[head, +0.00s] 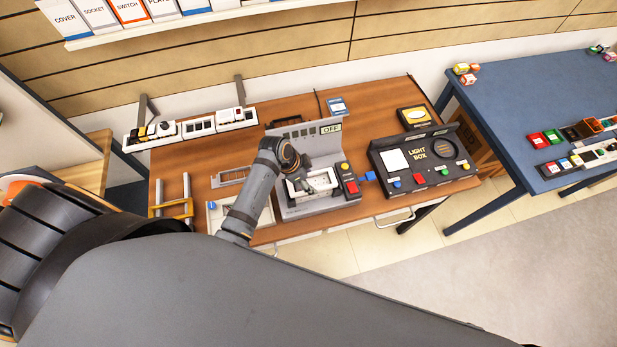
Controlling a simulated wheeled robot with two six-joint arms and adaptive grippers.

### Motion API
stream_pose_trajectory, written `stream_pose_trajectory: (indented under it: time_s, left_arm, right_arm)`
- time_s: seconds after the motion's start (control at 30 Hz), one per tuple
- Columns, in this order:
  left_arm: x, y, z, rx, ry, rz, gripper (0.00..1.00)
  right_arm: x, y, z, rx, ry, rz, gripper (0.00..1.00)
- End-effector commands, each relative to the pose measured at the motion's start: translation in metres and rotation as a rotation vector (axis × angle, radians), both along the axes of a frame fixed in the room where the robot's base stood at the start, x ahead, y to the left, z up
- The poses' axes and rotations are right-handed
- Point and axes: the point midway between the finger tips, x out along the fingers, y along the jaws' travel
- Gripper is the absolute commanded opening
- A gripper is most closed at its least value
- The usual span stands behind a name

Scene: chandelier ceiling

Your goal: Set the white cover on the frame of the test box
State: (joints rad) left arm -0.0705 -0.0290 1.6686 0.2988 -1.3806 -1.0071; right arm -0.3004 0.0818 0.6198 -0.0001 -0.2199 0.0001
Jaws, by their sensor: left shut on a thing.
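The test box (306,209) is a grey unit on the wooden table, with an upright back panel that reads OFF and yellow and red buttons at its right. My left gripper (300,181) is over the front part of the test box. It is shut on the white cover (322,181), a small pale plate partly hidden by the gripper. The cover lies over the frame area of the box. I cannot tell whether it touches the frame, and the frame is mostly hidden. My right gripper is not in view.
The light box (458,176) stands just right of the test box. A white rail with switch and socket modules (198,127) is at the back left of the table. An empty grey frame (230,177) lies left of the test box. A blue table (517,100) stands at the right.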

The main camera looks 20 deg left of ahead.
Motion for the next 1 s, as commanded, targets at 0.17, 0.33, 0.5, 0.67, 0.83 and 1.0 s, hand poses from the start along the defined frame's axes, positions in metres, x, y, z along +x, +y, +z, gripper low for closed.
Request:
stream_pose_trajectory:
  time_s: [0.17,0.33,0.5,0.67,0.83,1.0]
  left_arm:
    - [0.0,0.0,0.0,0.0,-0.001,0.0,0.36]
    - [0.0,0.0,0.0,0.001,-0.001,0.0,0.36]
    - [0.0,0.0,-0.002,0.001,-0.001,0.0,0.36]
    - [0.0,0.0,-0.007,0.0,-0.001,0.0,0.36]
    - [0.0,0.0,-0.012,0.0,0.0,0.0,0.36]
    - [0.0,0.0,-0.012,0.001,-0.001,0.0,0.36]
  right_arm:
    - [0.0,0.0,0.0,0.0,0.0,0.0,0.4]
    - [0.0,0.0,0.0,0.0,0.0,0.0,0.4]
    - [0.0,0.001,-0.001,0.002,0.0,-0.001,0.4]
    - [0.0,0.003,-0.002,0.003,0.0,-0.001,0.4]
    - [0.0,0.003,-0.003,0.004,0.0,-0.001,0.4]
    - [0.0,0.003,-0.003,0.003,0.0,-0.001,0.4]
